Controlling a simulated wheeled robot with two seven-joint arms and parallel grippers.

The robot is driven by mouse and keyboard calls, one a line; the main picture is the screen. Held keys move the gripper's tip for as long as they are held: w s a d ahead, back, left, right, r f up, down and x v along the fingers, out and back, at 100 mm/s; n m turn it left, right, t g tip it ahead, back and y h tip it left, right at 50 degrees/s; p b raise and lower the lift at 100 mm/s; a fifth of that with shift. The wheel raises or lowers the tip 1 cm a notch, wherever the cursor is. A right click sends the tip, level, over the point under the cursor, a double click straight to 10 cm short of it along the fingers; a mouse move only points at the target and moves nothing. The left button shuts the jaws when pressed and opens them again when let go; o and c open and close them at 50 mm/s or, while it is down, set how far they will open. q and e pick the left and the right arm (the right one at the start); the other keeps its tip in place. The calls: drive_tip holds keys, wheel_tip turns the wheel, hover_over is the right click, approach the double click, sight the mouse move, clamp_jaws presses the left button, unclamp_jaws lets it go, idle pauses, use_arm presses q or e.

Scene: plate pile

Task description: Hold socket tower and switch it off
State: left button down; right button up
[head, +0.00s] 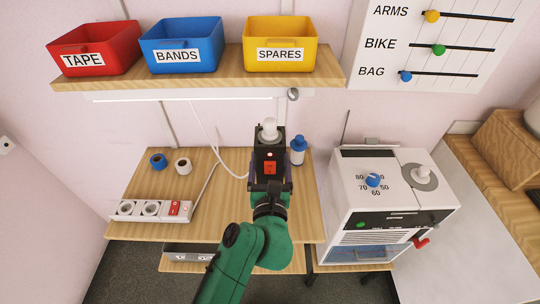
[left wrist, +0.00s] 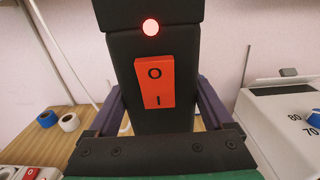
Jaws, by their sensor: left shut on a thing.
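The black socket tower (head: 269,149) stands upright near the back of the wooden table, with a white plug or knob (head: 268,128) on top. Its red rocker switch (head: 270,167) faces me. In the left wrist view the switch (left wrist: 154,82) shows O above and I below, and the round lamp (left wrist: 151,27) above it glows. My left gripper (head: 271,180) is shut on the tower, with one purple finger along each side. I cannot tell which half of the rocker is pressed in. My right gripper is not in view.
A white power strip (head: 151,209) with a red switch lies at front left. Blue (head: 158,161) and white (head: 183,165) tape rolls lie behind it. A blue bottle (head: 298,149) stands close right of the tower. A white machine (head: 392,200) stands further right. A bin shelf (head: 200,80) hangs above.

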use_arm(q)
wheel_tip(320, 180, down, 8)
drive_tip(key=b, duration=0.4)
drive_tip(key=shift+w+f+b, duration=0.1)
drive_tip(key=shift+f+b, duration=0.1)
drive_tip(key=shift+b, duration=0.1)
drive_tip(key=shift+f+b, duration=1.1)
drive_tip(key=shift+b, duration=0.1)
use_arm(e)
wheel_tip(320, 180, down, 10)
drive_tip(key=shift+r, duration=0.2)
use_arm(q)
drive_tip(key=shift+f, duration=0.15)
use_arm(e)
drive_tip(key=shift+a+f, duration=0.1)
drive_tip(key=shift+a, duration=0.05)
